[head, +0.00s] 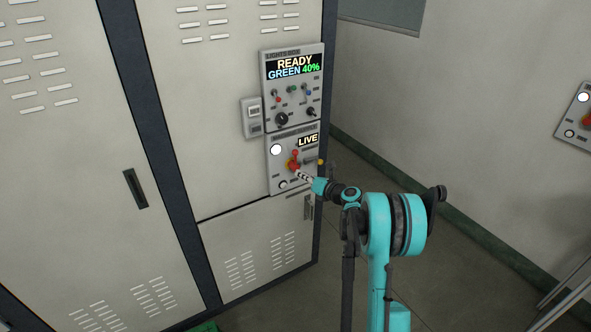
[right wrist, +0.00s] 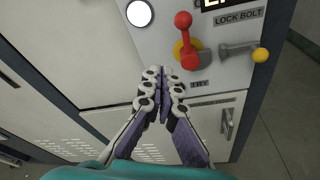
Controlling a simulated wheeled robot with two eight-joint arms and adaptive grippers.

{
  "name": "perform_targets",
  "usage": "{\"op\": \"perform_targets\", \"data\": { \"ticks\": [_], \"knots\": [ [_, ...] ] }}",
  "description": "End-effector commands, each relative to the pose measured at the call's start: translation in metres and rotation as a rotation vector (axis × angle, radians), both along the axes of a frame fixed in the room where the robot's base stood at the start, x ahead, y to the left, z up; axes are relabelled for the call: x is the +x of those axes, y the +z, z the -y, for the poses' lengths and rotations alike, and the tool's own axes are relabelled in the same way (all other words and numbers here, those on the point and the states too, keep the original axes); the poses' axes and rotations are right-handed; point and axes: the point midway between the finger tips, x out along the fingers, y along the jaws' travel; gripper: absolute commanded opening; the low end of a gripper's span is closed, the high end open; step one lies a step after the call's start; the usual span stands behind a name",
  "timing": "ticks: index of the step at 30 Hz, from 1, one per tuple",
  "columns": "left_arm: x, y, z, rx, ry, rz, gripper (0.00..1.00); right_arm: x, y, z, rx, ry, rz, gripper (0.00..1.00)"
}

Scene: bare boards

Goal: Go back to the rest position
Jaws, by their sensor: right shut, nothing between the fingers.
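My right gripper (head: 303,176) is in front of the lower panel (head: 272,180) on the grey cabinet. In the right wrist view the same gripper (right wrist: 161,72) is shut and empty, its fingertips together just left of and below the red-knobbed lever (right wrist: 186,42). I cannot tell whether the tips touch the panel. The lever stands upright on a yellow base. A lock bolt with a yellow knob (right wrist: 260,55) sits to its right. My left gripper is not in view.
The upper panel (head: 292,87) has a display reading READY, GREEN 40%, with several switches and knobs. The lower panel shows LIVE and a lit white lamp (head: 276,149). Another panel (head: 577,125) is on the right wall. Open floor (head: 450,285) lies right of the cabinet.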

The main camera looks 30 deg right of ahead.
Motion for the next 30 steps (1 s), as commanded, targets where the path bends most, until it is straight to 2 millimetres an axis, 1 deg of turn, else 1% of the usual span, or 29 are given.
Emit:
{"op": "perform_targets", "data": {
  "ticks": [3,17,20,23,26,27,29,30],
  "knots": [
    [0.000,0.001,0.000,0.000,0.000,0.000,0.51,-0.004,0.000,0.002,0.000,-0.001,0.000,0.00],
    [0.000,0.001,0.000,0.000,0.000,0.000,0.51,-0.004,0.000,0.002,-0.001,-0.001,0.000,0.00],
    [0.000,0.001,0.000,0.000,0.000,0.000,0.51,-0.005,0.003,-0.004,-0.030,0.012,-0.002,0.00],
    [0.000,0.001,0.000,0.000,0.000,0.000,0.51,-0.012,0.016,-0.025,-0.155,0.062,-0.011,0.00],
    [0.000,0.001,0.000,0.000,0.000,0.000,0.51,-0.027,0.035,-0.062,-0.392,0.161,-0.021,0.00],
    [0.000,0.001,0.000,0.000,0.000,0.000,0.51,-0.037,0.044,-0.080,-0.510,0.215,-0.022,0.00],
    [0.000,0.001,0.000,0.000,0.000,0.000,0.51,-0.055,0.055,-0.107,-0.693,0.303,-0.021,0.00],
    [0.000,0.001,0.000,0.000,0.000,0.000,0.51,-0.068,0.060,-0.123,-0.817,0.364,-0.017,0.00]
  ]
}}
